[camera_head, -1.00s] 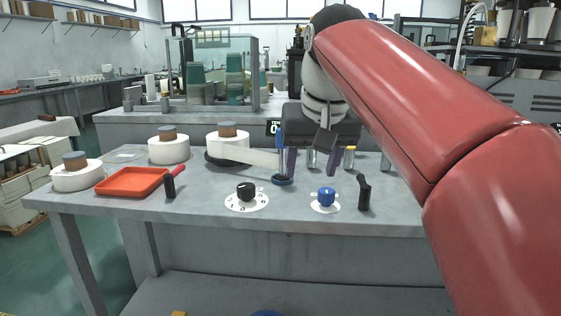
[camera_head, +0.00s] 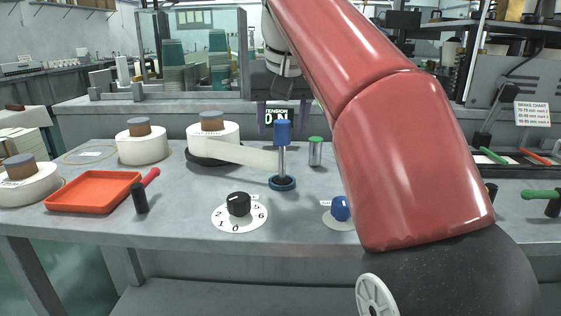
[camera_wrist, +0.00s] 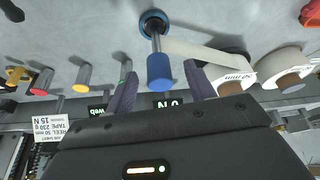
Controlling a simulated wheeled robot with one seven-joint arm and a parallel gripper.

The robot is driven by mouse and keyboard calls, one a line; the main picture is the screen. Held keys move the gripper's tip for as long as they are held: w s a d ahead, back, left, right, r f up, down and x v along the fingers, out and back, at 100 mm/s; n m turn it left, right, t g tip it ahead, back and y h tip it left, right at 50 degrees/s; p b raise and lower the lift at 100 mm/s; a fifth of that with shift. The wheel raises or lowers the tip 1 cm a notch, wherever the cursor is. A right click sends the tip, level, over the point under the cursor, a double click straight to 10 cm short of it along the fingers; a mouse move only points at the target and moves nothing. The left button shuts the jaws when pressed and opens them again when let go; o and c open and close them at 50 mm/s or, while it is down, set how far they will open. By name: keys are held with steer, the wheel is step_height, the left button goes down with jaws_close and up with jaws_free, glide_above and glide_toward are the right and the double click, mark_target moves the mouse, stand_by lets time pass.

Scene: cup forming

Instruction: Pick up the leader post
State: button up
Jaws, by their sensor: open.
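The leader post appears to be the slim metal post with a blue cap (camera_head: 282,132). It stands upright in a dark blue ring base on the bench, with a white tape strip reaching it from a roll. In the wrist view its blue cap (camera_wrist: 159,72) lies between my two purple fingers. My gripper (camera_wrist: 161,80) is open, with a finger on either side of the cap and no visible contact. In the head view my gripper (camera_head: 282,112) is beyond the post, its fingers partly hidden.
White tape rolls (camera_head: 213,130) stand to the left, with an orange tray (camera_head: 94,191) in front. A black dial (camera_head: 239,204) and a blue knob (camera_head: 341,208) are at the front. A green-capped cylinder (camera_head: 315,151) stands close on the right. A tension display (camera_head: 279,116) is behind.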

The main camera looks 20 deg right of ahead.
mark_target(282, 140)
steer(key=b+x, duration=0.1)
steer(key=x, duration=0.4)
steer(key=shift+w+d+f, duration=0.1)
steer(key=shift+w, duration=0.05)
steer(key=shift+c, duration=0.3)
jaws_close()
